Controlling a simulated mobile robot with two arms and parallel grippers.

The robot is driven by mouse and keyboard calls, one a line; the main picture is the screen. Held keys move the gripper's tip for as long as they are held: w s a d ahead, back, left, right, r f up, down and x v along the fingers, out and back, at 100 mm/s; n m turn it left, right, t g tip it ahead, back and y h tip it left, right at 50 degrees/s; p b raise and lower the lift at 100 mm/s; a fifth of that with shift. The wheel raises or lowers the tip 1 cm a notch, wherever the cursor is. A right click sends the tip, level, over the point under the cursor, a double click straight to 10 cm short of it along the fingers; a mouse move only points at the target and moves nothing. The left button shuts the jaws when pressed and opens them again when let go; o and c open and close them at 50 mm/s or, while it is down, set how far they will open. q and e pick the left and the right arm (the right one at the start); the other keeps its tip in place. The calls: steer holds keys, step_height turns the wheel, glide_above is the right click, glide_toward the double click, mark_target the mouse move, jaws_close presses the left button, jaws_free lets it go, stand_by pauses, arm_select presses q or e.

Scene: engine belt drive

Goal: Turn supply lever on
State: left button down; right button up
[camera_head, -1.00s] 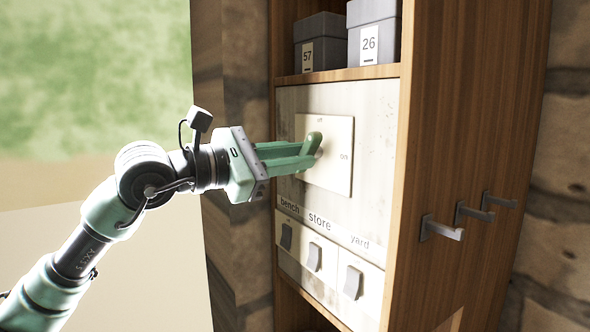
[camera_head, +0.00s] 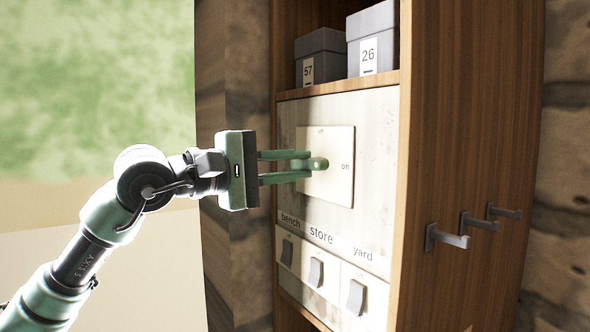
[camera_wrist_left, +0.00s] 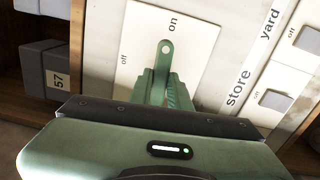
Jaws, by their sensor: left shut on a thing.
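The green supply lever (camera_head: 319,163) is on a pale switch plate (camera_head: 335,188) marked "off" at the top and "on" at the right. In the head view its rounded end points right, toward "on". In the left wrist view the lever (camera_wrist_left: 165,52) shows a hole near its tip, and the tip lines up with the word "on". My left gripper (camera_head: 304,165) comes in from the left with its fingers on both sides of the lever, shut on it. The fingers (camera_wrist_left: 163,85) hide the lever's lower part in the wrist view. My right gripper is not in view.
Below the plate are three grey rocker switches labelled bench (camera_head: 287,250), store (camera_head: 316,272) and yard (camera_head: 356,296). Grey boxes 57 (camera_head: 321,58) and 26 (camera_head: 372,38) stand on the shelf above. Metal hooks (camera_head: 447,237) stick out from the wooden cabinet side (camera_head: 470,120).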

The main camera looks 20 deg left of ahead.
arm_select(q)
steer(key=shift+m, duration=0.5)
steer(key=c, duration=1.3)
jaws_free()
steer(key=shift+s+a+f, duration=0.1)
steer(key=shift+s+a, duration=0.15)
steer(key=b+v, duration=0.2)
steer(key=v, duration=0.5)
steer(key=shift+s+b, duration=0.1)
steer(key=shift+b, duration=0.25)
